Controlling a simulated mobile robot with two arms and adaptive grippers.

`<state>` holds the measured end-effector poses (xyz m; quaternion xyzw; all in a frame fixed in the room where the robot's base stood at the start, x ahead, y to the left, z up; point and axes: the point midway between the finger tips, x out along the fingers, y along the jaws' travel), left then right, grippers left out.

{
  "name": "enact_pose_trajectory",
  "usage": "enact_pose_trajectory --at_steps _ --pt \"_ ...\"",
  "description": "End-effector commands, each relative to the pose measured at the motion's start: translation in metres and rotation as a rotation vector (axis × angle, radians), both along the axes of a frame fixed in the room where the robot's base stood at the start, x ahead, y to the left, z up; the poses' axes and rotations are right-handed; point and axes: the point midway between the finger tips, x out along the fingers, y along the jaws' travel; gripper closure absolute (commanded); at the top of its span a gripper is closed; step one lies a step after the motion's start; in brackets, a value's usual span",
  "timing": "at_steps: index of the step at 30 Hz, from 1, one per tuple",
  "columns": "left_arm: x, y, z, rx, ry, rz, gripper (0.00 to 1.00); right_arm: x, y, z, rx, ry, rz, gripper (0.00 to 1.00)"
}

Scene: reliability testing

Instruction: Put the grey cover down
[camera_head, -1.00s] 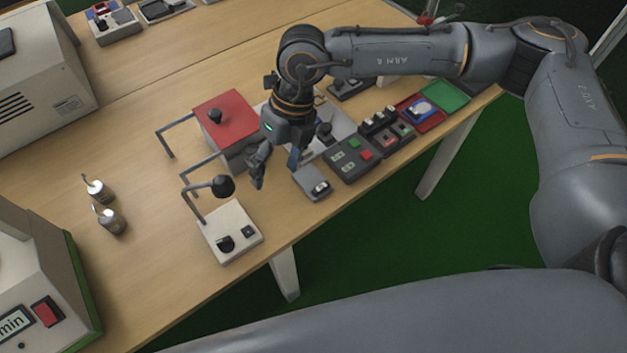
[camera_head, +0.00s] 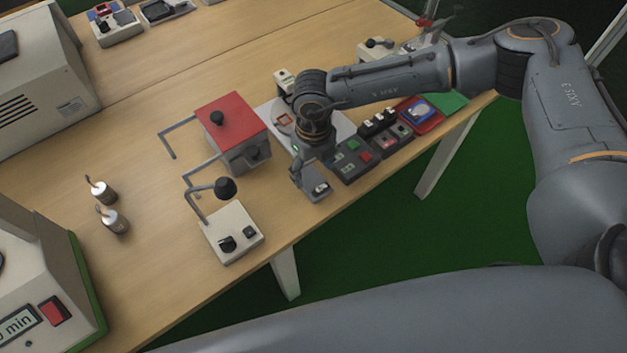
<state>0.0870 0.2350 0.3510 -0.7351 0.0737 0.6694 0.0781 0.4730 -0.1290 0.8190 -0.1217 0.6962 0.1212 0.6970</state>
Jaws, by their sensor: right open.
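A small grey unit (camera_head: 318,194) with a pale and dark part on top sits near the front edge of the table. I cannot clearly tell a separate grey cover or its position, as my gripper hides part of the unit. My right gripper (camera_head: 303,182) points down at the left side of this unit, close over it. It is open and holds nothing that I can see. Whether its fingers touch the unit is not clear. My left gripper is not in view.
A red-topped box (camera_head: 238,120) with a black knob stands to the left. A pale lamp-like device (camera_head: 232,236) is at the front left. A dark button panel (camera_head: 352,160) lies just right of the gripper.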

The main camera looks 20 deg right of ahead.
Motion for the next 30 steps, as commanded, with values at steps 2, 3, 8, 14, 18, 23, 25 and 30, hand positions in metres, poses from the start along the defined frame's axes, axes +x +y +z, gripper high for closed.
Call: enact_pose_trajectory --at_steps 2,3,8,14,18,23,25,30 --pt "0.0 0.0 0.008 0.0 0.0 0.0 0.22 -0.002 0.0 -0.011 -0.002 0.003 0.001 0.32" --pt "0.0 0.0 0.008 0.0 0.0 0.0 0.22 -0.002 0.0 -0.018 -0.002 0.003 0.0 0.32" --pt "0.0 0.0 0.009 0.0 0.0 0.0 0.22 -0.001 0.0 -0.034 0.0 0.001 0.0 0.32" --pt "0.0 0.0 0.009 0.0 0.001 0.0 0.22 -0.001 0.0 -0.036 0.0 0.0 0.0 0.32" --pt "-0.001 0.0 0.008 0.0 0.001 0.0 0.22 -0.001 0.0 -0.036 0.0 0.0 0.0 0.52" --pt "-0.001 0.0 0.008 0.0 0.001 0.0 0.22 -0.001 0.0 -0.036 0.0 0.0 0.0 0.75" --pt "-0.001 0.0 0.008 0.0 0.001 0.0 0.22 -0.001 0.0 -0.036 0.0 0.0 0.0 0.8" --pt "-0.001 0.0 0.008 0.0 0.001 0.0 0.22 0.0 0.0 -0.035 0.0 0.0 0.0 0.8"
